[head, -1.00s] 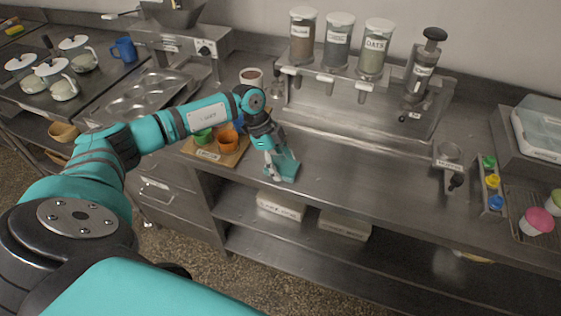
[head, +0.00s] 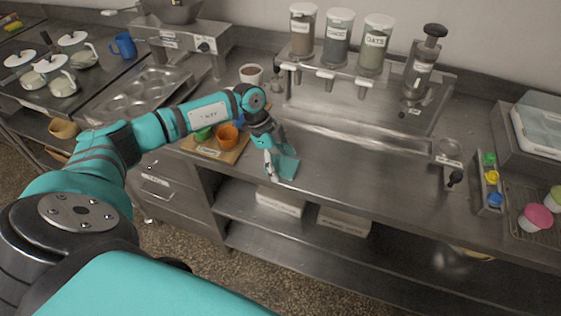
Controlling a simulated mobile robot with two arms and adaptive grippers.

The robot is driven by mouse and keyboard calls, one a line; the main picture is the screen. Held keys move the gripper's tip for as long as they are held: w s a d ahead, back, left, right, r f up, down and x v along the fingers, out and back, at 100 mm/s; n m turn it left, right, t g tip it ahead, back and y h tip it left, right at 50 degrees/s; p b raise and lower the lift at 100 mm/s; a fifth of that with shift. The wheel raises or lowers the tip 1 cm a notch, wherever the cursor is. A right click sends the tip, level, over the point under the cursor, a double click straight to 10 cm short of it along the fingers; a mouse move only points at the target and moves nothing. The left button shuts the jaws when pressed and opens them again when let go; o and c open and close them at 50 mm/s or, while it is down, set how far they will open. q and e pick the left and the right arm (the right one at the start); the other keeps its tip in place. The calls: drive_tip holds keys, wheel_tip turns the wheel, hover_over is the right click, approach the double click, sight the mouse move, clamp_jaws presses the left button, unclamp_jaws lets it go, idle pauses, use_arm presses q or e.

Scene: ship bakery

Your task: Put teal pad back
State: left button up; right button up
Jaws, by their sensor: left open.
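The teal pad (head: 287,168) lies on the steel counter close to its front edge, in the middle of the head view. My left gripper (head: 270,165) points down at the pad's left side, with its fingers open. The arm and gripper cover part of the pad's left and far side. I cannot tell whether a fingertip touches the pad. My right gripper is not in view.
A wooden board (head: 228,153) with an orange cup (head: 228,136) and a green cup sits left of the gripper. Dispensers (head: 372,46) stand at the back. The counter (head: 350,165) right of the pad is clear. A condiment rack (head: 491,182) is farther right.

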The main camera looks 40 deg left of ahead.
use_arm(q)
drive_tip(key=shift+a+r, duration=0.25)
drive_tip(key=shift+r, duration=0.25)
drive_tip(key=b+v, duration=0.2)
drive_tip(key=v, duration=0.9)
drive_tip(key=shift+d, duration=0.1)
